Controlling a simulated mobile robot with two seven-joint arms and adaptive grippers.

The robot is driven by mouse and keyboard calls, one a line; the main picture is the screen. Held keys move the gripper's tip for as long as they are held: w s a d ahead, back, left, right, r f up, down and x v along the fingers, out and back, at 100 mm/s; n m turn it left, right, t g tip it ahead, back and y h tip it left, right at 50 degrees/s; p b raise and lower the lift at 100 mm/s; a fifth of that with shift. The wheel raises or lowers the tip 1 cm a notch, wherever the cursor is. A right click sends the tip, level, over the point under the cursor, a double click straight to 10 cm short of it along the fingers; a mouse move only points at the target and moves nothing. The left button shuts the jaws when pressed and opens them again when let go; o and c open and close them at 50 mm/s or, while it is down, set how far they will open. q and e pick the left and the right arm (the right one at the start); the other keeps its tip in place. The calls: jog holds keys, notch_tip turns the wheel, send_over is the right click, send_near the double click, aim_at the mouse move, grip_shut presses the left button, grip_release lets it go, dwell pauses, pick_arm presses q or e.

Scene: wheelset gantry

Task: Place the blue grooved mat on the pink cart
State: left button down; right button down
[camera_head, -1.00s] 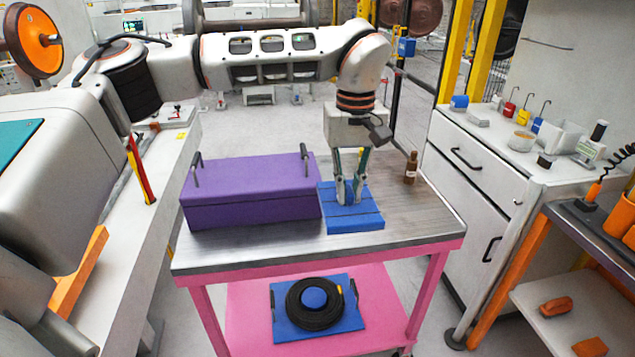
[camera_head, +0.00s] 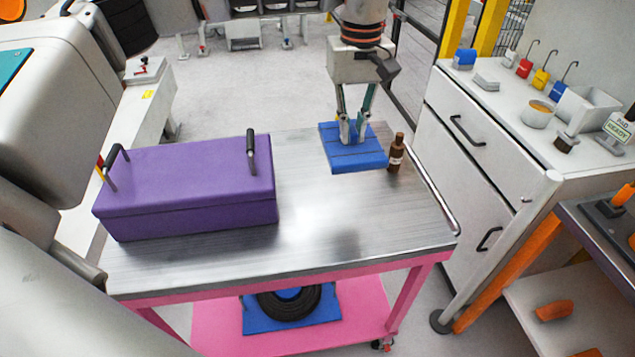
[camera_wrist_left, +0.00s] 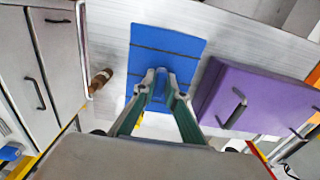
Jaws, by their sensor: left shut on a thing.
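The blue grooved mat (camera_head: 354,161) is at the back right of the pink cart's metal top (camera_head: 330,235). My left gripper (camera_head: 353,138) points down from above, shut on the mat near its middle. In the left wrist view the fingertips (camera_wrist_left: 160,75) meet at a raised part of the mat (camera_wrist_left: 165,38), and dark grooves cross it. I cannot tell whether the mat's underside touches the cart top or hangs slightly above it. My right gripper is not in view.
A purple box (camera_head: 187,185) with black handles fills the cart's left side. A brown bottle (camera_head: 396,153) stands close to the mat's right edge. The front right of the top is clear. A blue plate with a black coil (camera_head: 290,302) lies on the lower shelf. A cabinet (camera_head: 470,170) stands right.

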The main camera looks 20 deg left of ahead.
pick_arm(q)
notch_tip(320, 180, down, 13)
jog(key=shift+s+f, duration=0.1)
jog(key=shift+f, duration=0.5)
notch_tip(320, 180, down, 4)
jog(key=shift+r+p, duration=0.2)
jog(key=shift+p, duration=0.1)
jog(key=shift+f, duration=0.1)
jog(key=c, duration=2)
grip_release()
jog(key=shift+c, duration=0.2)
